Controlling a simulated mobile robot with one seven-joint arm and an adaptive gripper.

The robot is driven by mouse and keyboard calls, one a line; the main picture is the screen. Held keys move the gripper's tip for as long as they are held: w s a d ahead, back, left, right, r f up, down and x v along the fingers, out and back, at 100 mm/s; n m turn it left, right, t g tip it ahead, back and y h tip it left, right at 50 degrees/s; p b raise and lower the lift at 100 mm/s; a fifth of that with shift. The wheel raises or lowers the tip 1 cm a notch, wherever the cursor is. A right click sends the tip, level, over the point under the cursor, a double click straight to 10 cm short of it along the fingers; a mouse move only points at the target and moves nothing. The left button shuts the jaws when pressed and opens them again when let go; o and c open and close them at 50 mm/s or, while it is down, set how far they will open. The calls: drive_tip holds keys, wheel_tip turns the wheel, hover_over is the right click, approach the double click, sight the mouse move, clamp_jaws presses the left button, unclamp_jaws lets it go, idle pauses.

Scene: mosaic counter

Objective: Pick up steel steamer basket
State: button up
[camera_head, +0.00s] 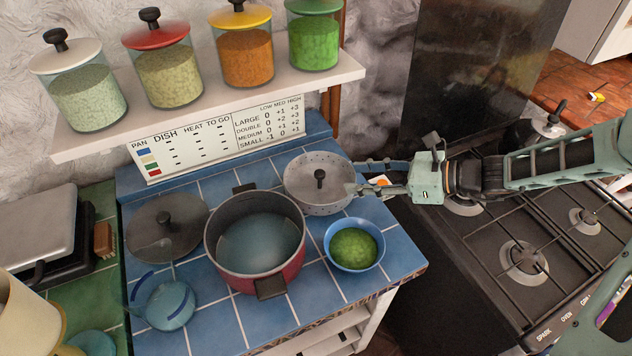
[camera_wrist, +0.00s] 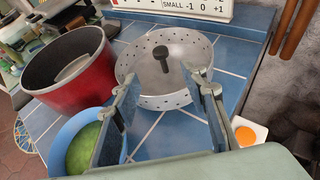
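The steel steamer basket (camera_head: 300,180) is a round, perforated grey pan with a dark upright knob at its centre. It rests on the blue tiled counter, right of the red pot. In the wrist view the basket (camera_wrist: 186,50) sits straight ahead. My gripper (camera_head: 355,177) comes from the right and is open at the basket's near right side. In the wrist view its two fingers (camera_wrist: 163,76) are spread apart, with the tips overlapping the near part of the basket. Nothing is held. I cannot tell whether the fingers touch the rim.
The red pot (camera_head: 285,277) of water stands left of the basket. A blue bowl of green food (camera_head: 353,247) stands close in front. A dark lid (camera_head: 150,240) and a blue glass item (camera_head: 170,306) are further left. A shelf with jars (camera_head: 215,88) hangs behind; the stove (camera_head: 480,270) is right.

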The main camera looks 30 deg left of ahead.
sight(320, 172)
drive_tip(key=x, duration=0.6)
drive_tip(key=shift+a+r+p, duration=0.1)
drive_tip(key=shift+a+p, duration=0.25)
drive_tip(key=shift+a, duration=0.1)
drive_tip(key=x, duration=0.4)
drive_tip(key=shift+w+p, duration=0.15)
drive_tip(key=shift+p, duration=0.15)
clamp_jaws()
